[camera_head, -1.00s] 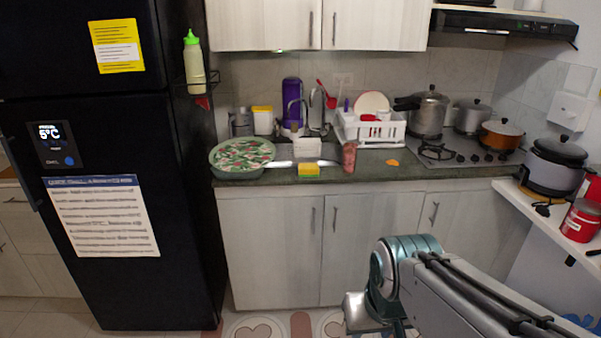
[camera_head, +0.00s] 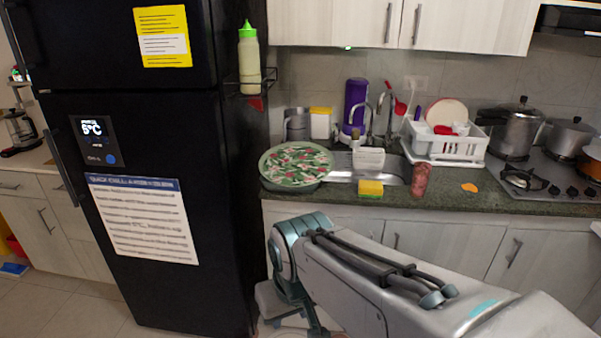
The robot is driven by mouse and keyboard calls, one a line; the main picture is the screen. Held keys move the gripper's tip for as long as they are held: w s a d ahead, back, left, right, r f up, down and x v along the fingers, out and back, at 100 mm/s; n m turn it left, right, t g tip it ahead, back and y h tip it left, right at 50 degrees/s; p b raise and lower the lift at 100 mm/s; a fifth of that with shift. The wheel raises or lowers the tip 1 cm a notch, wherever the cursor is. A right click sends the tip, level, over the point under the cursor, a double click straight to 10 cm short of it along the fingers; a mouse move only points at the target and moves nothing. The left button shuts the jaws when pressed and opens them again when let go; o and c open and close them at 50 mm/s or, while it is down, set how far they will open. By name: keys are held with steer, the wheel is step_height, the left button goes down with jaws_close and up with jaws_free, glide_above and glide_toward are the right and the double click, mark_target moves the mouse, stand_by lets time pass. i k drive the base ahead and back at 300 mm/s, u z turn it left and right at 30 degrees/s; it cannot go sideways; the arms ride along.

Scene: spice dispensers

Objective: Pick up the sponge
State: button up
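The sponge (camera_head: 370,188) is a small yellow block with a green band. It lies on the dark countertop at the front edge of the sink, between a floral round tray and a reddish-brown cylinder. My arm reaches in from the lower right, below counter height in the picture, and its elbow stands in front of the lower cabinets. My gripper is not clearly visible; the far end of the arm is hidden or out of frame. Nothing of mine touches the sponge.
A floral round tray (camera_head: 296,165) is left of the sponge, the reddish-brown cylinder (camera_head: 420,180) right of it. Behind are the sink (camera_head: 343,174), faucet and white dish rack (camera_head: 445,146). A black fridge (camera_head: 170,240) stands left. Stove and pots are right.

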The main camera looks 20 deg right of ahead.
mark_target(366, 189)
steer(key=z, duration=0.15)
steer(key=i, duration=0.85)
steer(key=z, duration=0.95)
steer(key=i, duration=0.5)
steer(key=z, duration=0.55)
